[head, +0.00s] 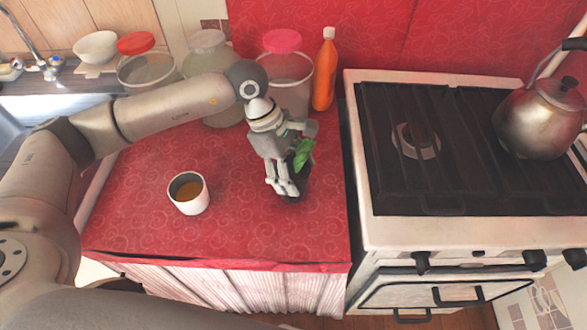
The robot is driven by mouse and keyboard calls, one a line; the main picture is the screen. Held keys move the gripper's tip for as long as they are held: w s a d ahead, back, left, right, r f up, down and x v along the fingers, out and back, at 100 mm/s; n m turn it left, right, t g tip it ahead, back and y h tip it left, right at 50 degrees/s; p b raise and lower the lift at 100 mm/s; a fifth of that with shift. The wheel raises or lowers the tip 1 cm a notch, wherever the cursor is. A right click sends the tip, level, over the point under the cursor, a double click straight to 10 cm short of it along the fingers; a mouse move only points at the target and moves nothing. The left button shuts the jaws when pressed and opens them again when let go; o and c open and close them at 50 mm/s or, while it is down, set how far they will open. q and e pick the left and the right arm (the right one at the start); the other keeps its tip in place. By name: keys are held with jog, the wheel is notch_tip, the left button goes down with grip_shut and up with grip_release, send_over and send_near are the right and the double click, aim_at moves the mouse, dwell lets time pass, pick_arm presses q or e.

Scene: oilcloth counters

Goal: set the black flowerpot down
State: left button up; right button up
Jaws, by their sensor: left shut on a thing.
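My left gripper (286,186) points down over the right part of the red oilcloth counter (240,225). It is shut on the black flowerpot (297,188), which has a green leafy plant (302,153) at its top. The gripper's fingers hide part of the pot. The pot's base is at or just above the cloth; I cannot tell whether it touches. My right gripper is not in view.
A white cup (188,194) with brown liquid stands left of the pot. Jars (285,85) and an orange bottle (325,72) line the back. A stove (440,150) with a kettle (540,118) is at right. The counter's front middle is clear.

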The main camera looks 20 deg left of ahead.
pick_arm(q)
jog(key=o, duration=1.2)
jog(key=shift+r, duration=0.1)
jog(key=v, duration=1.2)
